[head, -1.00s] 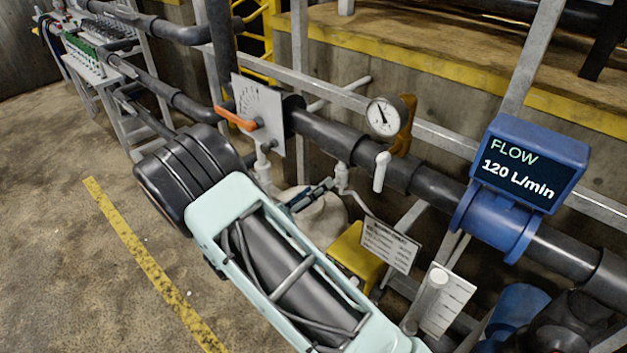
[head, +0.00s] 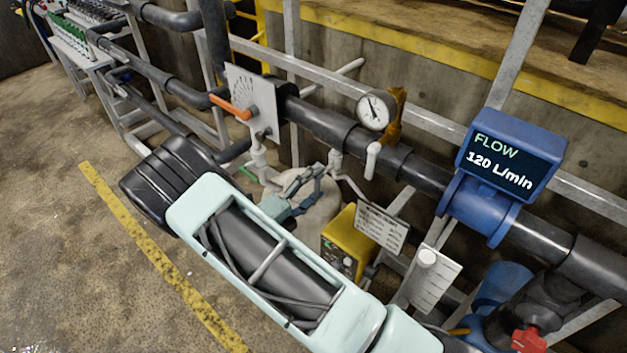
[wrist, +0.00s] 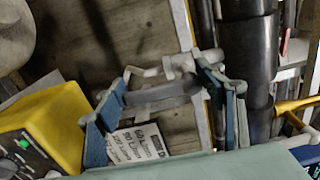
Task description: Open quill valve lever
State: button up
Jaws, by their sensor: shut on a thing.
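Under the dark pipe (head: 325,125) in the head view, a pale valve fitting (head: 335,163) hangs beside my gripper (head: 309,186). In the wrist view, a pale grey lever-like bar (wrist: 160,94) lies crosswise between the blue-grey fingers of my gripper (wrist: 168,84). My gripper is shut on this bar, which appears to be the quill valve lever. The bar's far end and its joint to the valve are partly hidden by the fingers. A second pale fitting (head: 258,157) hangs further left, below the orange handle (head: 231,106).
A pressure gauge (head: 376,110) and a blue flow meter (head: 505,165) reading 120 L/min sit on the pipe. A yellow box (head: 343,240) and a white label sheet (head: 382,228) are close to my gripper. The floor left of the yellow line (head: 150,255) is clear.

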dwell(0.6)
jog(key=o, duration=1.7)
jog(key=shift+o, duration=0.2)
jog(key=shift+s, duration=0.1)
jog(key=v, duration=1.2)
